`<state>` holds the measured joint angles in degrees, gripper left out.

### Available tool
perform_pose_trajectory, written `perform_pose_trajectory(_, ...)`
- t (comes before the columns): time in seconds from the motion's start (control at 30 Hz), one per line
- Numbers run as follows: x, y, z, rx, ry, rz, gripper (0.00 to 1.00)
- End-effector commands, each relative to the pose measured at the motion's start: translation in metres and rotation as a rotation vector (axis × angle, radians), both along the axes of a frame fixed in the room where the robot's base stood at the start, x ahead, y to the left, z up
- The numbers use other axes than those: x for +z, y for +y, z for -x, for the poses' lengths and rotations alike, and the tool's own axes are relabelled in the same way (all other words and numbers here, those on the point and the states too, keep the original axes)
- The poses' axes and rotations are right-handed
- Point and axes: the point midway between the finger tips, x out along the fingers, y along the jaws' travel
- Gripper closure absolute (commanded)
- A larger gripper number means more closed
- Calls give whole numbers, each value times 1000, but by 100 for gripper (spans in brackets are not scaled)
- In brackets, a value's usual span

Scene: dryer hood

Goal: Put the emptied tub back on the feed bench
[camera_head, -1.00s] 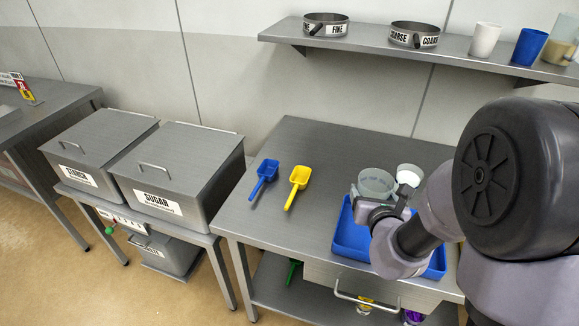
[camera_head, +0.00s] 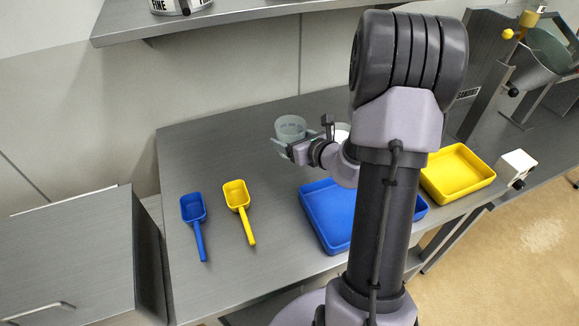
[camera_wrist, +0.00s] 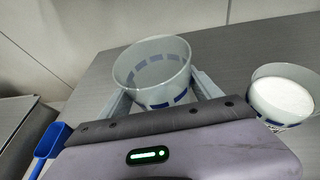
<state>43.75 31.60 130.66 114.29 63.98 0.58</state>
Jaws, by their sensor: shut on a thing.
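The tub (camera_wrist: 154,70) is a clear, greyish round vessel with a band of dark blue marks, and it looks empty in the wrist view. It also shows in the head view (camera_head: 290,128) above the back of the steel bench (camera_head: 240,160). My gripper (camera_wrist: 158,98) is shut on the tub, with one finger on each side, and holds it upright. Whether its base touches the bench is hidden. A second tub (camera_wrist: 281,97) filled with white powder stands to the right; in the head view my arm mostly hides it.
A blue tray (camera_head: 322,212) lies in front of my gripper, partly behind my arm. A blue scoop (camera_head: 194,210) and a yellow scoop (camera_head: 238,200) lie on the left. A yellow tray (camera_head: 456,173) and white box (camera_head: 515,168) are at right. A shelf (camera_head: 230,18) hangs above.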

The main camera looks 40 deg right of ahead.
Motion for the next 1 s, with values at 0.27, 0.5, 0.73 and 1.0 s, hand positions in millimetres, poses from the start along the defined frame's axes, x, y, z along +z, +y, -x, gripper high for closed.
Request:
perform_pose_trajectory(0.27,-54,1,-1,2,1,-1,84)
perform_pose_trajectory(0.5,-73,1,-1,2,-1,2,84)
perform_pose_trajectory(0.73,-77,1,-1,2,0,1,84)
perform_pose_trajectory(1.0,-76,1,-1,2,0,1,5)
